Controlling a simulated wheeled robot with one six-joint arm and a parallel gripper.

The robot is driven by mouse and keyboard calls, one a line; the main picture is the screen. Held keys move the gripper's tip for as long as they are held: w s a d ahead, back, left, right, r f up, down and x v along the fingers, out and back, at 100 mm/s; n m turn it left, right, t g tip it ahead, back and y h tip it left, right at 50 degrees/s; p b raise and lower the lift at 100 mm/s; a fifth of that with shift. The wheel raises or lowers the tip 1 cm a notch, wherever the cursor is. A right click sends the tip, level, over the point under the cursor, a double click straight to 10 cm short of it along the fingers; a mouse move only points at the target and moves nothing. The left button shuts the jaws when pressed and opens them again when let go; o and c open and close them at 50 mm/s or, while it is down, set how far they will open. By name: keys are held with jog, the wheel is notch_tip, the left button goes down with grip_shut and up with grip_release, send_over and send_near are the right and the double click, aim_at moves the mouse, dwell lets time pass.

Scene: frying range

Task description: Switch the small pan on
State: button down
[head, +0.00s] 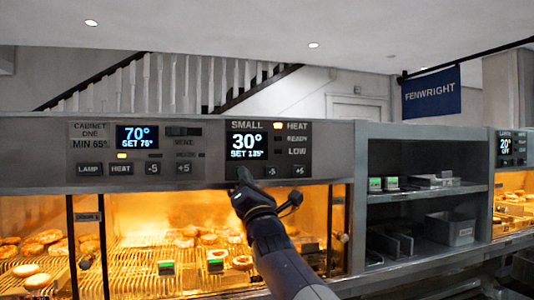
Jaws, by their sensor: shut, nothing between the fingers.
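The small pan's control panel (268,148) is a dark plate marked SMALL in the middle of the range front. Its display (247,145) reads 30° with SET 135° below. The lamp beside HEAT (278,126) glows orange; the lamps beside READY and LOW look dark. Two buttons, -5 (270,171) and +5 (299,171), show along its lower edge. My gripper (243,177) is shut and empty, its tip at the panel's lower left. It hides what lies behind it there, and I cannot tell whether it touches the panel.
Left is the CABINET ONE panel (135,150), with a 70° display and LAMP, HEAT, -5 and +5 buttons. Lit glass cabinets with pastries lie below. A grey shelf unit (424,195) holds trays and boxes to the right. Another panel (510,148) reads 20° at far right.

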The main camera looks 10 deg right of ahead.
jog(key=shift+s+d+b, duration=0.2)
jog(key=shift+s+b, duration=0.45)
jog(key=shift+s, duration=0.25)
jog(key=shift+s+d+b, duration=0.15)
jog(key=shift+s+b, duration=0.55)
jog(key=shift+s, duration=0.25)
jog(key=shift+s+d+b, duration=0.2)
jog(key=shift+s+b, duration=0.45)
jog(key=shift+s, duration=0.25)
